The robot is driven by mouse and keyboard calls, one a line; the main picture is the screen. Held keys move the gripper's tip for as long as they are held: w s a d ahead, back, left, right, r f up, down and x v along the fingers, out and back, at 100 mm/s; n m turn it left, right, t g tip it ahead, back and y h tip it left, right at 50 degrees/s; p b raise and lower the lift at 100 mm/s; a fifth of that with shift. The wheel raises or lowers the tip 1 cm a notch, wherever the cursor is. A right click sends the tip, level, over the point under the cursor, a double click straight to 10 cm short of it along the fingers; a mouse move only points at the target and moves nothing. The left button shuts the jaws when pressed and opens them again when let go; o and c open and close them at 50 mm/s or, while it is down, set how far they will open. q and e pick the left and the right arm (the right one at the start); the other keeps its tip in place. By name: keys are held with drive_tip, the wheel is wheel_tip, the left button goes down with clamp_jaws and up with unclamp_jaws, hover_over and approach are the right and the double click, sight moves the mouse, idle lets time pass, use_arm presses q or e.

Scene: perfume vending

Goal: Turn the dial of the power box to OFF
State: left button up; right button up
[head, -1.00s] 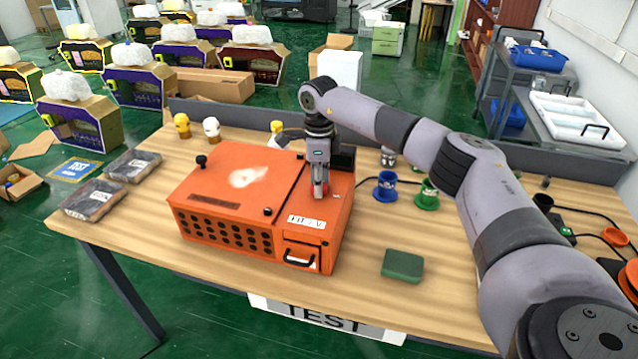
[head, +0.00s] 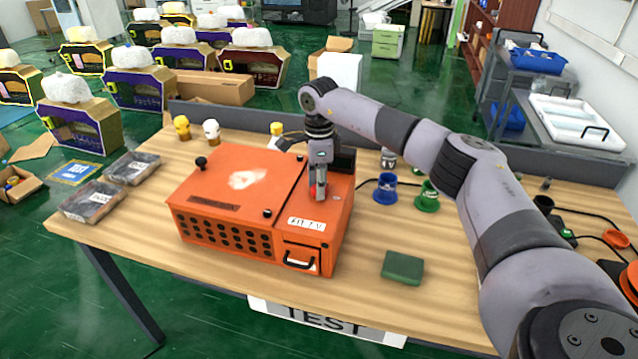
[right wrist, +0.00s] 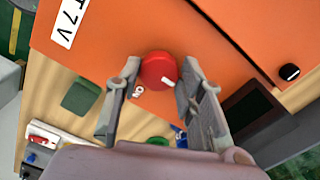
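The orange power box (head: 230,185) sits on the wooden table. In the right wrist view its red dial (right wrist: 158,71) is on an orange face, with a white mark at its lower right edge. A white "ON" label (right wrist: 138,91) shows just below left of the dial. My right gripper (head: 319,193) points down over the box's right part. In the right wrist view its fingertips (right wrist: 160,66) are on either side of the dial and appear to touch it. An "OFF" label is not visible. My left gripper is out of view.
A small black knob (right wrist: 289,72) sits apart on the orange surface. A green block (head: 402,267) lies in front right of the box; blue (head: 385,189) and green cups (head: 428,194) stand to its right. Two packages (head: 92,200) lie at the table's left.

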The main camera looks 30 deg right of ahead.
drive_tip(key=o, duration=0.4)
drive_tip(key=shift+r, duration=0.1)
wheel_tip(320, 180, up, 12)
drive_tip(key=shift+f, duration=0.1)
idle(0.4)
drive_tip(key=shift+f, duration=0.1)
idle(0.4)
